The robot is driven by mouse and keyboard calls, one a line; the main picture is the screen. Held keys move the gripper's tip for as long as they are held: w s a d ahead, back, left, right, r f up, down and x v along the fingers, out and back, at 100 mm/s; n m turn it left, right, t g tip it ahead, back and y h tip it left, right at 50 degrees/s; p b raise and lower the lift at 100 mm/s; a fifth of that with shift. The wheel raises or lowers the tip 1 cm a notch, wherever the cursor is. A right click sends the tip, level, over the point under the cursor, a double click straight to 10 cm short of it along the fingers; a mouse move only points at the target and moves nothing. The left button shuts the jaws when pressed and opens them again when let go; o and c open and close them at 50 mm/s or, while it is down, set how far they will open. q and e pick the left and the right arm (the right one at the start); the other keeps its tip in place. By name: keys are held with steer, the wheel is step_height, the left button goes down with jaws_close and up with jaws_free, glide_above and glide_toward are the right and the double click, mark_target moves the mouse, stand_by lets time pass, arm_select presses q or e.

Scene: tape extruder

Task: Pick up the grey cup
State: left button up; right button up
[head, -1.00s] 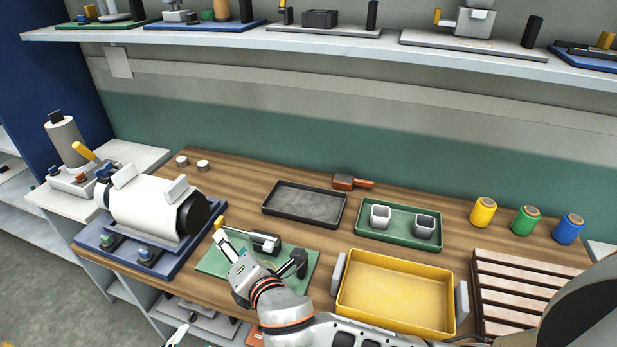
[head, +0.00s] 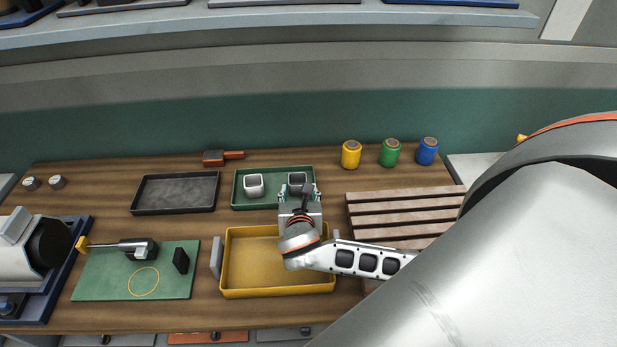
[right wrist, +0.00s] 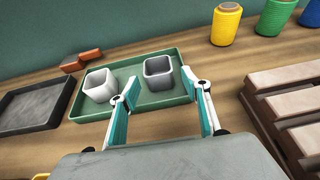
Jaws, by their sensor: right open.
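The grey cup (head: 297,181) stands in the right part of the green tray (head: 243,202). It also shows in the right wrist view (right wrist: 158,72), upright and ahead of my fingers. A white cup (head: 253,185) stands to its left in the same tray and shows in the right wrist view (right wrist: 100,85). My right gripper (head: 298,192) is open and empty at the tray's front right. In the right wrist view its fingers (right wrist: 164,92) are spread, with the grey cup beyond the gap between them. My left gripper is not in view.
A yellow bin (head: 258,293) lies in front of the tray under my right arm. A black tray (head: 175,193) is to the left. Slatted wood (head: 400,218) lies to the right. Yellow (head: 351,155), green (head: 390,153) and blue (head: 427,151) spools stand at the back.

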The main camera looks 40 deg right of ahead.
mark_target(298, 182)
steer(key=x, duration=0.7)
steer(key=shift+w, duration=0.4)
steer(key=c, duration=0.9)
